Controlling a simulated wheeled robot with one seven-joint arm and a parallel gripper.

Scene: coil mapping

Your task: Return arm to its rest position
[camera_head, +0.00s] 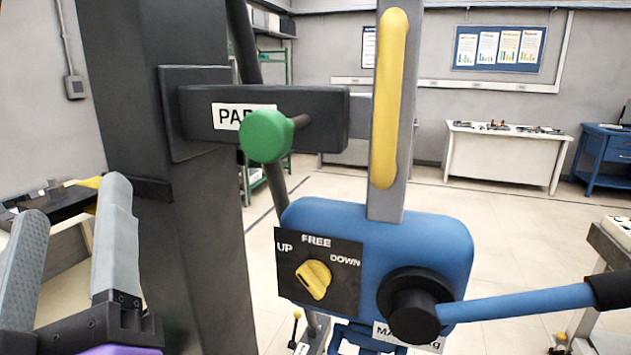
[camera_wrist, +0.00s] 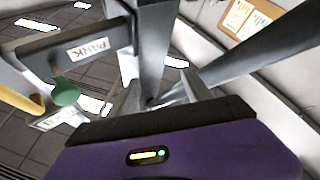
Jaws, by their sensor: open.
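My gripper (camera_head: 75,200) is at the lower left of the head view, left of the dark column. Its two grey fingers are apart and point up, with nothing seen between them. The fingers also show in the wrist view (camera_wrist: 163,90), in front of dark metal beams. My gripper is clear of the green knob (camera_head: 266,136) on the PARK bracket (camera_head: 335,112). The green knob also shows at the left of the wrist view (camera_wrist: 66,92).
The dark column (camera_head: 165,200) stands close to my gripper. Right of it is a blue housing (camera_head: 425,240) with a yellow selector (camera_head: 313,280), a blue lever (camera_head: 520,304) and a yellow-striped grey post (camera_head: 396,100). A white bench (camera_head: 505,150) stands far back; open floor lies between.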

